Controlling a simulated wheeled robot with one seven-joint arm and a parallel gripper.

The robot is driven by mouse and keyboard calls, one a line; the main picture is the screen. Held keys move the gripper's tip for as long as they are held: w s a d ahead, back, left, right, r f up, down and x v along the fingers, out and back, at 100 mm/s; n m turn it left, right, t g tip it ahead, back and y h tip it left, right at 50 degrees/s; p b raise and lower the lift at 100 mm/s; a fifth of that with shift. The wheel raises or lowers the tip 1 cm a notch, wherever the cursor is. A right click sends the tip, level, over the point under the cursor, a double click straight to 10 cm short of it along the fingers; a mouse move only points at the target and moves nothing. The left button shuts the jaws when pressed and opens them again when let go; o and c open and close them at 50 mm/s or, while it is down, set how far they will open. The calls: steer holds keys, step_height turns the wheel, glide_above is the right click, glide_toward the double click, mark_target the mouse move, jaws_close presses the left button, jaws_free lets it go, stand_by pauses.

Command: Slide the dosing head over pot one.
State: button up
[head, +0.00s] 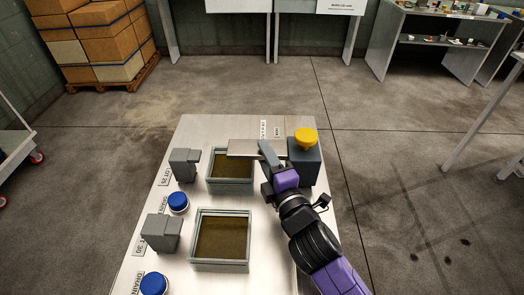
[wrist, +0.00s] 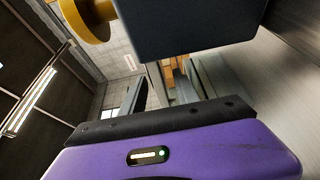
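A dark grey block with a yellow knob (head: 305,152) stands at the table's far right, and a flat grey plate (head: 242,149) reaches left from it over the far tray's back edge. It looks like the dosing head, though no label confirms this. The block also fills the top of the wrist view (wrist: 190,25). My gripper (head: 266,152) is beside the block's left side, close to the plate. In the wrist view its fingers (wrist: 168,82) stand apart with background between them; contact cannot be told. Two square trays of brown material, far (head: 231,184) and near (head: 221,265), may be the pots.
Two grey blocks (head: 183,165) (head: 161,233) and two blue caps (head: 178,202) (head: 154,284) line the table's left side, beside labels. The metal table (head: 270,240) has bare room right of the near tray. Stacked boxes (head: 100,40) and shelves (head: 440,40) are farther away.

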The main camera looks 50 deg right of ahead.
steer(key=shift+b+v, duration=0.5)
steer(key=shift+v, duration=2.15)
